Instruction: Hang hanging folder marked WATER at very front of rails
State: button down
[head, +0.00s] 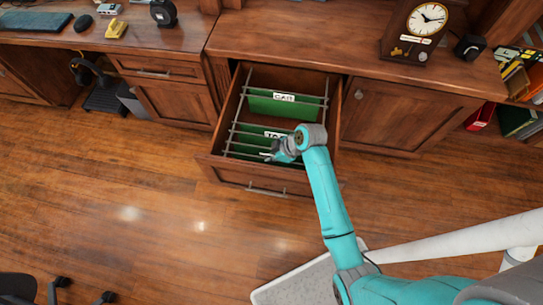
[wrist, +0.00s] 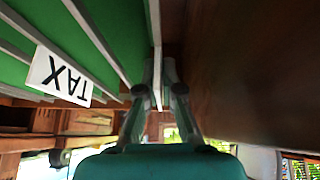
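The open drawer (head: 207,161) holds green hanging folders on metal rails. A folder labelled CAR (head: 282,107) hangs toward the back. A folder labelled TAX (head: 256,133) hangs nearer the front, and its tag also shows upside down in the wrist view (wrist: 60,76). My gripper (head: 270,157) is low over the drawer's front end, in front of TAX. In the wrist view its fingertips (wrist: 159,92) are closed on the thin pale top bar of a hanging folder (wrist: 156,50), seen edge-on close to the drawer's front panel (wrist: 230,60). No WATER lettering is readable. Whether its hooks touch the rails is unclear.
The desk top (head: 300,42) overhangs the drawer's back. A clock (head: 420,24) stands on it at right. A cabinet door (head: 385,112) is right of the drawer. The drawer's front panel is close beside my gripper. Floor in front is open.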

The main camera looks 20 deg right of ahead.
jog(key=c, duration=1.2)
grip_release()
jog(key=shift+c, duration=0.2)
jog(key=shift+r, duration=0.1)
jog(key=v, duration=1.1)
jog(key=shift+s+d+r, duration=0.15)
jog(key=shift+d+r, duration=0.05)
jog(key=shift+r, duration=0.15)
jog(key=shift+s, duration=0.1)
